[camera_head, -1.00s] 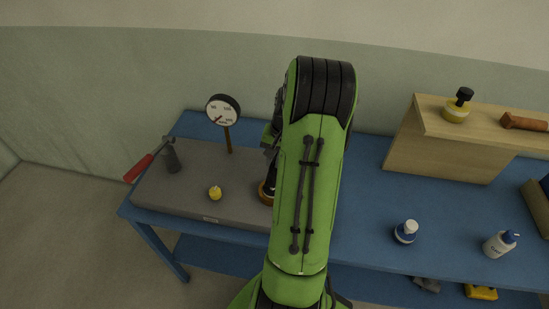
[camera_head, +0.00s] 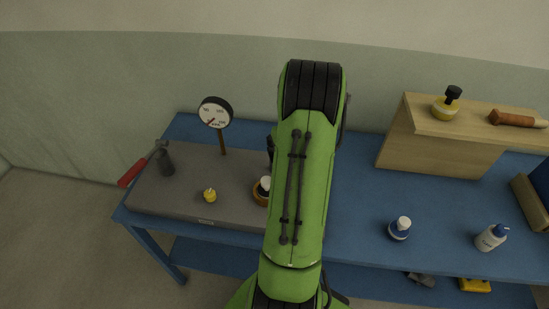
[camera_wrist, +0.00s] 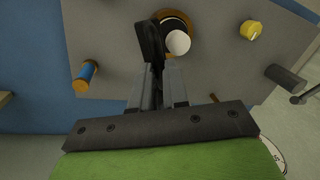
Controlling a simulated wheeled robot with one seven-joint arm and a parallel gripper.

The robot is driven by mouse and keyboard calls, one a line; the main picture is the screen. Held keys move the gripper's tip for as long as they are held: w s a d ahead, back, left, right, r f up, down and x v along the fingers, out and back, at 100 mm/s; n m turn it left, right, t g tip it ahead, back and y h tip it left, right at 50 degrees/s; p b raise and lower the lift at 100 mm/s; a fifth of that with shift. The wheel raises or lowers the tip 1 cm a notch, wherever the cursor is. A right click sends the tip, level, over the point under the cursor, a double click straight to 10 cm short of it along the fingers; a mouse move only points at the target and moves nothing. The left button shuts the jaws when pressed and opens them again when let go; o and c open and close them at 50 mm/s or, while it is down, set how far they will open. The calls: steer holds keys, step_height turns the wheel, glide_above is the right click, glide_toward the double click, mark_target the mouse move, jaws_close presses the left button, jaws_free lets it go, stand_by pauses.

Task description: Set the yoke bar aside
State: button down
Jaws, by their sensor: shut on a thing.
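In the wrist view, my gripper (camera_wrist: 157,74) is shut on a dark bar (camera_wrist: 150,42), which I take to be the yoke bar. The bar extends from the fingertips beside the white round top (camera_wrist: 178,42) seated in a brass-coloured ring. In the head view, this white top (camera_head: 265,184) and the ring (camera_head: 260,196) show on the grey slab (camera_head: 145,196), just left of my arm. Whether the bar touches the ring I cannot tell.
The slab also carries a yellow knob (camera_head: 210,195), a dark post (camera_head: 166,163) and a dial gauge (camera_head: 215,112). A blue-and-orange cylinder (camera_wrist: 86,76) stands near the bar.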

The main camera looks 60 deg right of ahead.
steer(key=s+d+n+g+p, duration=0.1)
steer(key=s+d+n+p, duration=0.1)
steer(key=d+n, duration=0.6)
steer(key=shift+s+n+g+y+p, duration=0.15)
steer(key=shift+n+g+y+p, duration=0.15)
steer(key=shift+n+p, duration=0.45)
steer(key=shift+d, duration=0.15)
steer(key=c, duration=1.1)
jaws_free()
steer(key=d+r+p, duration=0.1)
steer(key=r, duration=0.4)
steer(key=d+r+p, duration=0.1)
steer(key=r, duration=0.4)
steer(key=d+r+p, duration=0.1)
steer(key=r, duration=0.4)
steer(key=shift+r+p, duration=0.3)
